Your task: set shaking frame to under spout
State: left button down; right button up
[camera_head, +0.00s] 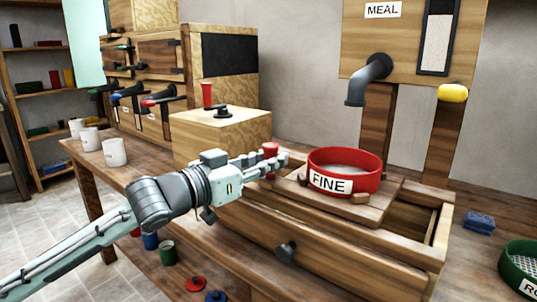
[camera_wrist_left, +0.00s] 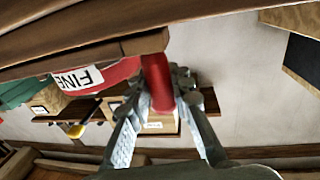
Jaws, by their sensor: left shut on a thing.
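The shaking frame (camera_head: 377,210) is a flat wooden board on wooden rails above a drawer box. A red round sieve (camera_head: 372,184) labelled FINE sits on it; the sieve also shows in the left wrist view (camera_wrist_left: 122,72). A red upright handle (camera_head: 270,148) stands at the frame's left end. My left gripper (camera_head: 272,162) is shut on this handle, whose red post shows between the fingers in the left wrist view (camera_wrist_left: 158,82). The grey spout (camera_head: 370,78) bends down from the MEAL box, its mouth above the sieve in the picture; exact alignment is unclear.
The rails (camera_head: 440,238) are bare right of the frame. A green sieve (camera_head: 520,262) and a blue block (camera_head: 479,222) lie at the right. A wooden box (camera_head: 222,135) stands behind my left gripper. White cups (camera_head: 114,152) stand at the bench's left.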

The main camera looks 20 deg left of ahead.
pick_arm(q)
jog(key=shift+s+d, duration=0.25)
jog(key=shift+d, duration=0.35)
pick_arm(e)
jog(key=shift+s+d+f, duration=0.2)
jog(key=shift+d+f, duration=0.05)
jog(key=shift+f, duration=0.2)
pick_arm(q)
jog(key=shift+d, duration=0.1)
jog(key=c, duration=1.3)
grip_release()
jog(key=shift+s+a, duration=0.2)
jog(key=shift+v, duration=5.75)
